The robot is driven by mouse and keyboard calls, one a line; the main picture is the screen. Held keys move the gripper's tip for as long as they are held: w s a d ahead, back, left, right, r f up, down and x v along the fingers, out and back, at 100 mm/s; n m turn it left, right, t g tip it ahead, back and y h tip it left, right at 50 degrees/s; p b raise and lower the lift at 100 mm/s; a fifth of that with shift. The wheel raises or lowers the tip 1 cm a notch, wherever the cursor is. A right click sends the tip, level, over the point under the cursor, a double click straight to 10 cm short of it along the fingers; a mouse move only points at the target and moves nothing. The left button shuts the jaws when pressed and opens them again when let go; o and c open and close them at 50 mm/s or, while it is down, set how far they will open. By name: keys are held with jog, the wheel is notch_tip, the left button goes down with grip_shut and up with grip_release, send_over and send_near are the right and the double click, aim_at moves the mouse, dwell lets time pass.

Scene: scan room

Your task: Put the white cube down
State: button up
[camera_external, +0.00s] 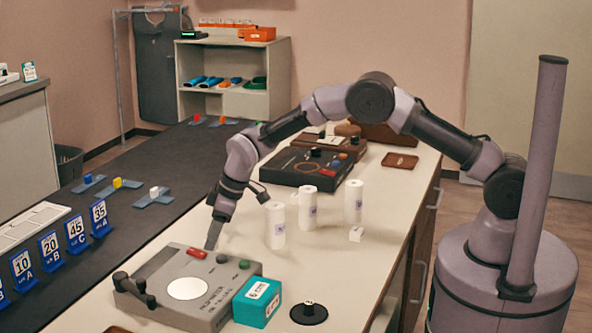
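A small white cube (154,191) sits on a blue holder on the dark surface at the left. Another small white block (356,233) stands on the pale counter near the white cylinders. I cannot tell which one is the task's cube. My gripper (212,238) points down just above the back of a grey device (228,286), near its red button (197,253). I see no white cube at the fingertips. The fingers are small and seen side-on, so their opening is unclear.
Several white cylinders (307,207) stand right of my gripper. A teal box (257,302) and a black disc (309,313) lie in front. A dark console (307,168) stands behind. Blue number signs (76,235) line the left. The counter between device and cylinders is partly clear.

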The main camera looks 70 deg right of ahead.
jog(key=shift+r, duration=0.1)
jog(key=s+d+r+m+p, duration=0.1)
jog(key=s+d+r+p, duration=0.1)
jog(key=s+r, duration=0.8)
jog(key=s+d+r+m+p, duration=0.15)
jog(key=s+r, duration=0.35)
jog(key=r, duration=1)
jog(key=s+r+m+t, duration=0.1)
jog(key=s+r+m, duration=0.35)
jog(key=s, duration=1.25)
jog(key=s+f+m, duration=0.1)
jog(key=s+f, duration=0.1)
jog(key=s, duration=1)
jog(key=shift+s+d+m+t, duration=0.2)
jog(key=shift+s+m+t, duration=0.15)
jog(key=shift+m+t, duration=0.05)
jog(key=shift+o, duration=0.5)
jog(key=shift+r, duration=0.1)
